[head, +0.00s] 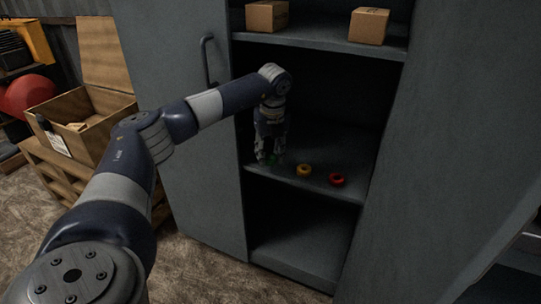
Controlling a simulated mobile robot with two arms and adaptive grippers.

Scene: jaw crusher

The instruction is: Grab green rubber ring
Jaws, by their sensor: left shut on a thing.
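My left arm reaches from the left into an open grey cabinet. My left gripper (269,158) points down over the middle shelf (325,190) and is shut on a green rubber ring (276,160). Only a small dark green part of the ring shows between and behind the fingers. I cannot tell whether the ring touches the shelf. A yellow ring (304,170) lies on the shelf just right of the gripper, and a red ring (337,179) lies further right. My right gripper is not in view.
Two small cardboard boxes, one left (267,16) and one right (369,25), stand on the upper shelf above my gripper. The cabinet door (180,140) is open at the left, close to my arm. An open wooden crate (75,120) stands further left. The lower shelf space looks empty.

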